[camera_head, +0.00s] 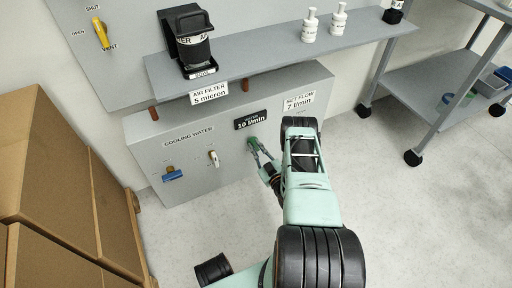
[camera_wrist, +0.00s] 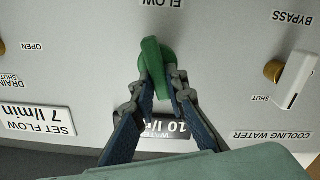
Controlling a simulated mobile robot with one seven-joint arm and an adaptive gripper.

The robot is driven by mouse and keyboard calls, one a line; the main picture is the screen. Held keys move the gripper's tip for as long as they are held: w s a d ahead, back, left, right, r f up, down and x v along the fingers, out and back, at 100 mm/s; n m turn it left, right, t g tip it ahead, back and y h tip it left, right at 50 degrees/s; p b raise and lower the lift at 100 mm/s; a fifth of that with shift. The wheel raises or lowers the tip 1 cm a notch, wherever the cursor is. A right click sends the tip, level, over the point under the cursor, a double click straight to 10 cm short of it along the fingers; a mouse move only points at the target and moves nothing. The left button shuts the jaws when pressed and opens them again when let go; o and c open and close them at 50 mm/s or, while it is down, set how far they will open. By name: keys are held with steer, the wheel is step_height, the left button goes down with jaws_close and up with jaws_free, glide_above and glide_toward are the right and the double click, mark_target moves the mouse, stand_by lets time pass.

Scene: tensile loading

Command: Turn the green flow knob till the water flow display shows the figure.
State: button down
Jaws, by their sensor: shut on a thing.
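The green flow knob (camera_wrist: 152,65) sits on the grey cooling water panel, under the word FLOW as the wrist view shows it upside down. Its grip is slightly tilted from upright there. My gripper (camera_wrist: 160,82) is shut on the knob's grip, one finger on each side. In the head view my gripper (camera_head: 256,146) reaches the knob (camera_head: 252,142) from the front right. The water flow display (camera_head: 251,120) is a black plate reading 10 l/min; my fingers partly cover it in the wrist view. The white SET FLOW label (camera_head: 299,102) reads 7 l/min.
A blue-handled valve (camera_head: 173,175) and a white-handled bypass valve (camera_head: 213,158) are on the same panel, left of the knob. A shelf (camera_head: 260,62) with an air filter and bottles runs above. Cardboard boxes (camera_head: 60,190) stand left, a wheeled cart (camera_head: 435,85) right.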

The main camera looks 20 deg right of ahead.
steer(key=shift+w+d+m, duration=0.1)
steer(key=shift+d+m, duration=0.1)
steer(key=shift+m, duration=1.65)
steer(key=shift+s+d+m, duration=0.1)
steer(key=shift+d+m, duration=0.1)
steer(key=shift+m, duration=1.6)
steer(key=shift+w+d+m, duration=0.1)
steer(key=shift+d+m, duration=0.1)
steer(key=shift+m, duration=1.65)
steer(key=c, duration=1.9)
jaws_free()
steer(key=shift+c, duration=0.2)
steer(key=shift+f, duration=0.1)
step_height(320, 180, up, 10)
steer(key=shift+r, duration=0.1)
